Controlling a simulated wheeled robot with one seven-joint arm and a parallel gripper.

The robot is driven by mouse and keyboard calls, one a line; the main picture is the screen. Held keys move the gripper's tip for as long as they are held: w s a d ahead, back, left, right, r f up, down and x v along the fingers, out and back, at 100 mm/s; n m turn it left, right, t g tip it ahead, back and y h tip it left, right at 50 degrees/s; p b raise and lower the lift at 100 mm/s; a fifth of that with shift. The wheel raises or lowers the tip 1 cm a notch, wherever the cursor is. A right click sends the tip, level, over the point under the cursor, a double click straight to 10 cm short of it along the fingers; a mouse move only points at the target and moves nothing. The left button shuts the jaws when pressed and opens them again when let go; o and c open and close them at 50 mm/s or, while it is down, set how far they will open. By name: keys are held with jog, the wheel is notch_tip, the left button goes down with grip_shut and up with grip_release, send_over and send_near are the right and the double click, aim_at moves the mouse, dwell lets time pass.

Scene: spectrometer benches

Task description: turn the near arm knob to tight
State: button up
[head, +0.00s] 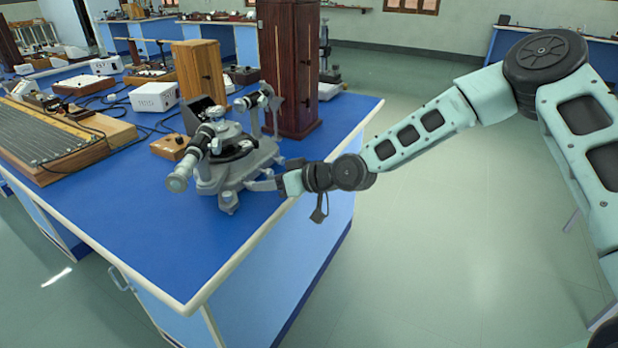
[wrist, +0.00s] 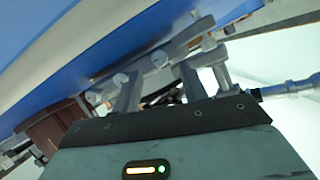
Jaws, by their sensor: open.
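A grey metal spectrometer (head: 232,165) stands on the blue bench near its right edge. Its telescope tube (head: 185,168) points toward the front left. My gripper (head: 262,184) reaches in from the right, low beside the spectrometer's base. In the wrist view my gripper (wrist: 158,76) shows two grey fingers spread apart, close to the underside of the instrument. Small silver knobs show there, one near the left finger (wrist: 120,79) and one between the fingertips (wrist: 159,58). I cannot tell which is the near arm knob, nor whether the fingers touch it.
The blue bench top (head: 150,235) is clear in front. A tall dark wooden cabinet (head: 290,70) stands close behind the spectrometer. A small wooden box (head: 170,147) with a cable lies to its left. A long wooden board (head: 60,140) lies farther left. The floor at right is open.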

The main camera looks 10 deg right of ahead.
jog(key=v, duration=1.3)
jog(key=shift+s+d, duration=0.15)
jog(key=shift+d, duration=0.1)
jog(key=s+a+f+n+g+h+p, duration=0.15)
jog(key=s+g+h+p, duration=0.45)
jog(key=s, duration=0.7)
jog(key=s+d+r+m+h, duration=0.1)
jog(key=s+d+r+h, duration=0.1)
jog(key=s+r, duration=0.4)
jog(key=s+d+r+m+g+h+p, duration=0.1)
jog(key=s+d+r+h, duration=0.1)
jog(key=s+r, duration=0.4)
jog(key=s+h, duration=0.1)
jog(key=s, duration=0.4)
jog(key=shift+s+r, duration=0.35)
jog(key=shift+s, duration=0.05)
